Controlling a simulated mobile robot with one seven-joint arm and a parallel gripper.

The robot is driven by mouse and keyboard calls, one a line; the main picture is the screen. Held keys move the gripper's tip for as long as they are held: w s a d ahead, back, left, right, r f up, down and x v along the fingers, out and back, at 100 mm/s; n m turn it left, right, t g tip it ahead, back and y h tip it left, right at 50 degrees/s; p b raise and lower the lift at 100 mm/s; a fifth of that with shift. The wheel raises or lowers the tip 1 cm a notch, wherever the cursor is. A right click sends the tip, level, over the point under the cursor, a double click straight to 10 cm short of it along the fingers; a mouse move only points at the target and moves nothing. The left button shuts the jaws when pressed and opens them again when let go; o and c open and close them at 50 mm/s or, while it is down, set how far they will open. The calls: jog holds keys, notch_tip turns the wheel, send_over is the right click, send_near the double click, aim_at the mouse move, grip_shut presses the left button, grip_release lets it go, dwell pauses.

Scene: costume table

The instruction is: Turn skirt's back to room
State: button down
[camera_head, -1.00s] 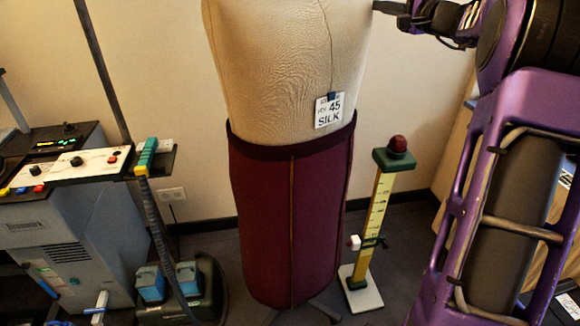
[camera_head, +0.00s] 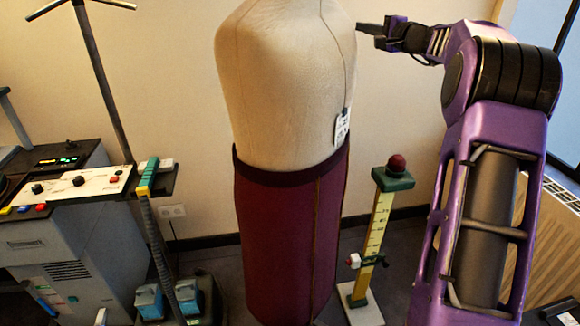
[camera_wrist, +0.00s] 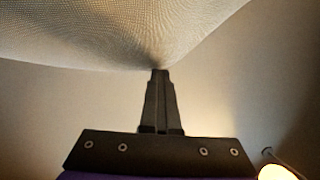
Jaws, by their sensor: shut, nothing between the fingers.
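The beige dress form (camera_head: 285,90) stands upright at the centre of the head view. It wears a dark maroon skirt (camera_head: 275,235) with a dark waistband and a vertical seam right of centre. A white tag (camera_head: 342,127), seen at a steep angle, hangs at the form's right edge above the waistband. My gripper (camera_head: 361,28) is shut and empty, pointing left at the form's upper right side. In the wrist view its closed fingertips (camera_wrist: 160,73) meet the edge of the form's cloth (camera_wrist: 130,30); I cannot tell if they press on it.
A yellow measuring stand (camera_head: 378,225) with a red ball on top stands close right of the skirt. A grey machine with a control panel (camera_head: 80,185) and a dark pole stand at left. A radiator (camera_head: 555,225) is at far right. A plain wall lies behind.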

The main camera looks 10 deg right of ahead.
aim_at(351, 25)
jog(key=shift+w+a, duration=0.15)
jog(key=shift+a, duration=0.45)
jog(key=shift+x, duration=1.95)
jog(key=shift+s+d+f+b, duration=0.15)
jog(key=shift+s+d+b, duration=0.1)
jog(key=shift+s+b, duration=0.2)
jog(key=shift+b+v, duration=0.8)
jog(key=b+v, duration=0.8)
jog(key=v, duration=0.4)
jog(key=shift+d, duration=0.15)
jog(key=shift+w, duration=0.2)
